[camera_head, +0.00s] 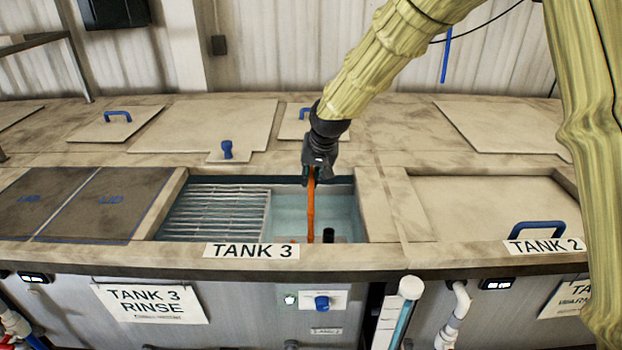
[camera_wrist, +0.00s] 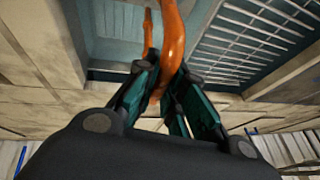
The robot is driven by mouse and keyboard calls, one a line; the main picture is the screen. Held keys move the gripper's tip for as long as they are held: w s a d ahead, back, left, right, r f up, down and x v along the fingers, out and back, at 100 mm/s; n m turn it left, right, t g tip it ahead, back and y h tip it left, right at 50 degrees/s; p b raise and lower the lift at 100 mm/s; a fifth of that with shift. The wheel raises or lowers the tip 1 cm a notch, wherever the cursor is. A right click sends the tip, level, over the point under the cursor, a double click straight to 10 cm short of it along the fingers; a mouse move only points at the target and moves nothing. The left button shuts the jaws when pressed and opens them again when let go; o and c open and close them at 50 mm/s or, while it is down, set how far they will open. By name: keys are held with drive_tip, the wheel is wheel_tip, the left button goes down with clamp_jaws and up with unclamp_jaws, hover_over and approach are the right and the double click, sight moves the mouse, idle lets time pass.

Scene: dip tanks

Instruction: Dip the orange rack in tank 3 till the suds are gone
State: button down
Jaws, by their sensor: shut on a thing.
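Tank 3 (camera_head: 345,213) is open and holds pale blue liquid, with its "TANK 3" label on the front rim. My gripper (camera_head: 311,178) is over the opening, pointing down. It is shut on the orange rack (camera_head: 310,212), whose upright stem runs down into the tank. In the wrist view, the teal-padded fingers (camera_wrist: 165,100) close around the curved orange rack handle (camera_wrist: 175,40). The rack's lower part is hidden by the tank's front rim, so its depth and any suds on it cannot be told.
A metal grating (camera_head: 217,212) covers the tank's left part. A dark cylinder (camera_head: 328,235) stands near the front rim. A closed lid with a blue handle (camera_head: 538,229) covers tank 2 at right. Dark mats (camera_head: 100,205) lie left. A blue knob (camera_head: 322,302) is on the front panel.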

wheel_tip(320, 180, up, 18)
drive_tip(key=p, duration=0.6)
drive_tip(key=shift+f, duration=0.2)
idle(0.3)
idle(0.5)
